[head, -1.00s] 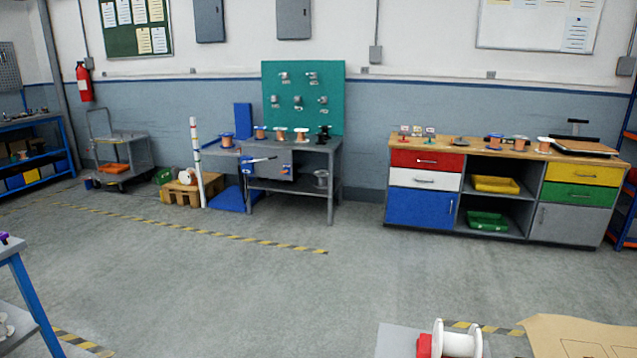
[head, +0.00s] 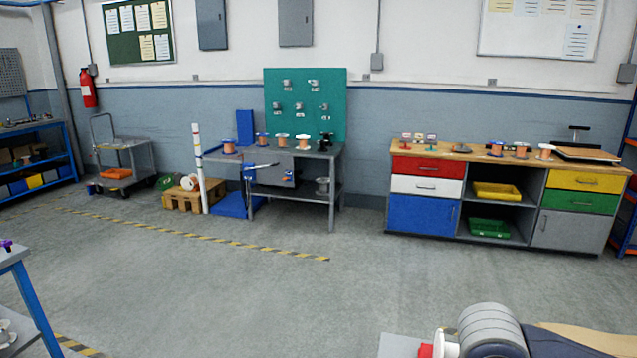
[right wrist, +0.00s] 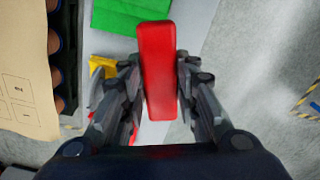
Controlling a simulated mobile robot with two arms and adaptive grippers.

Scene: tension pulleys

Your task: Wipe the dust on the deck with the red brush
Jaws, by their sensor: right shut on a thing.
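The red brush (right wrist: 157,70) shows in the right wrist view as a long red block between the fingers of my right gripper (right wrist: 157,98). The gripper is shut on it. In the head view my right arm is at the bottom right; its fingers are hidden. A red patch (head: 425,351) shows there beside a white spool (head: 440,343), at a grey surface (head: 395,346) that may be the deck. I cannot make out any dust. My left gripper is not in view.
In the right wrist view, a green piece (right wrist: 120,14) and a yellow piece (right wrist: 98,66) lie near the brush, and a tan sheet (right wrist: 25,95) is at the left. In the head view, a workbench (head: 325,151) and a drawer cabinet (head: 411,213) stand far off across open floor.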

